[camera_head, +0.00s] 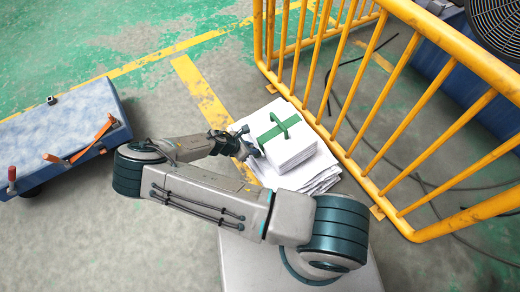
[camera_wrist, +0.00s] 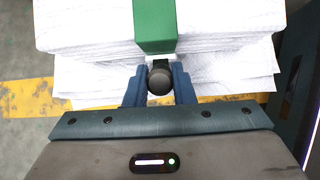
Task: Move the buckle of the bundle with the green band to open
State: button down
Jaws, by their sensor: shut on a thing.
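A bundle of white sheets (camera_head: 291,150) with a green band (camera_head: 279,127) around it sits on a wider stack of white paper, in front of the yellow railing. In the wrist view the green band (camera_wrist: 155,26) runs down the near face of the bundle (camera_wrist: 228,42). The buckle, a dark round knob (camera_wrist: 160,80), shows just below the band's lower end. My gripper (camera_wrist: 158,84) is shut on this knob, with one blue finger on each side. In the head view my gripper (camera_head: 250,146) is at the left side of the bundle; the buckle is too small to tell there.
A yellow railing (camera_head: 345,93) stands close behind and right of the bundle, with dark cables on the floor. A blue-topped cart (camera_head: 60,137) with orange handles is at the left. A fan (camera_head: 497,25) is at the upper right. The floor at upper left is clear.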

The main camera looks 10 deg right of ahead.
jog(key=shift+s+a+f, duration=0.3)
jog(key=shift+a+f, duration=0.25)
jog(key=shift+a, duration=0.1)
jog(key=shift+s+a+f+b, duration=0.25)
jog(key=shift+a+f+b, duration=0.4)
jog(key=shift+f+b, duration=0.15)
